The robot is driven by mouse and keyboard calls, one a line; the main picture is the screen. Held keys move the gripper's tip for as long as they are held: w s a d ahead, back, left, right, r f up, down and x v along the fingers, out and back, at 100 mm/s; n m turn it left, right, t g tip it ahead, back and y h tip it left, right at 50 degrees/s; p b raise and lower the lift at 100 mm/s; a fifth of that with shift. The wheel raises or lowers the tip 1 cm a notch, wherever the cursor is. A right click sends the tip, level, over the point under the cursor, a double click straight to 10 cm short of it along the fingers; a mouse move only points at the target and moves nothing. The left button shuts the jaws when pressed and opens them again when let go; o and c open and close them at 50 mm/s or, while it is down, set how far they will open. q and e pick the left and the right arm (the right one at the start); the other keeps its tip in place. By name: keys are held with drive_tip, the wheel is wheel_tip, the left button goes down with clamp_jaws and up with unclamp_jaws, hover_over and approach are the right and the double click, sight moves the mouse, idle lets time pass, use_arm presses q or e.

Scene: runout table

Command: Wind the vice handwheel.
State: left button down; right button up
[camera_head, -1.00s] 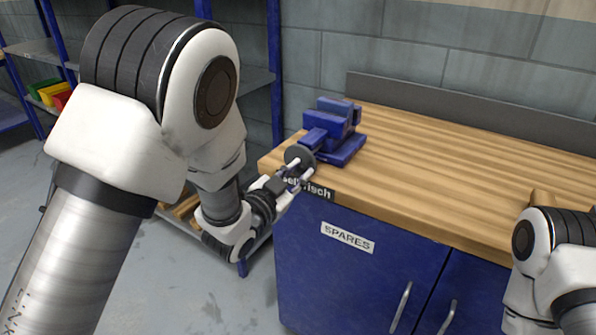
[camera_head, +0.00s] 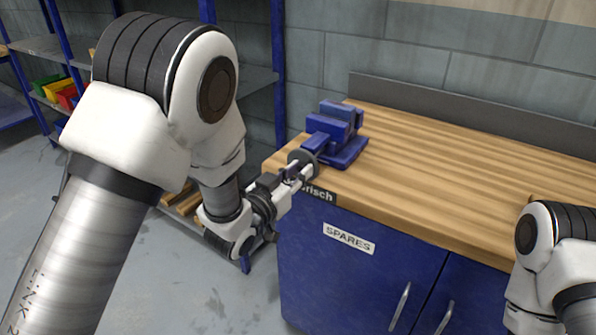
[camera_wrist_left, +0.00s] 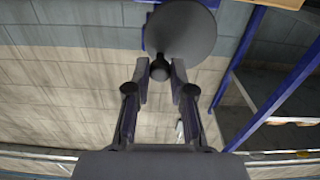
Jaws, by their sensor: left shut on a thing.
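The blue vice (camera_head: 338,132) stands on the left end of the wooden bench top. Its grey disc-shaped handwheel (camera_head: 301,158) faces the bench's front left corner. In the left wrist view the dark handwheel (camera_wrist_left: 183,32) fills the top centre, with a small round knob (camera_wrist_left: 160,70) sticking out toward me. My left gripper (camera_head: 305,173) is at the wheel, and in the wrist view its two fingers (camera_wrist_left: 160,78) are closed on the knob from both sides. The wheel partly hides the vice in the wrist view. My right gripper is out of view; only its arm shows at lower right.
The wooden bench top (camera_head: 440,165) is mostly clear right of the vice. Below it is a blue cabinet (camera_head: 350,275) with a SPARES label. A blue-post shelf rack with coloured bins (camera_head: 68,97) stands at left. A grey block wall is behind.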

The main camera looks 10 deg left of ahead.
use_arm(q)
drive_tip(key=shift+a+r+n+p, duration=0.25)
drive_tip(key=shift+r+n+p, duration=0.15)
drive_tip(key=shift+n+p, duration=0.55)
drive_tip(key=shift+w+a+f+n, duration=0.1)
drive_tip(key=shift+f+n, duration=0.05)
drive_tip(key=shift+n, duration=0.6)
drive_tip(key=shift+a+r+n+p, duration=0.15)
drive_tip(key=shift+r+n+p, duration=0.25)
drive_tip(key=shift+n, duration=0.3)
drive_tip(key=c, duration=1.4)
unclamp_jaws()
drive_tip(key=shift+w+a+f+n, duration=0.1)
drive_tip(key=shift+a+f+n, duration=0.05)
drive_tip(key=shift+n, duration=0.35)
drive_tip(key=shift+o, duration=1.4)
drive_tip(key=shift+f, duration=0.15)
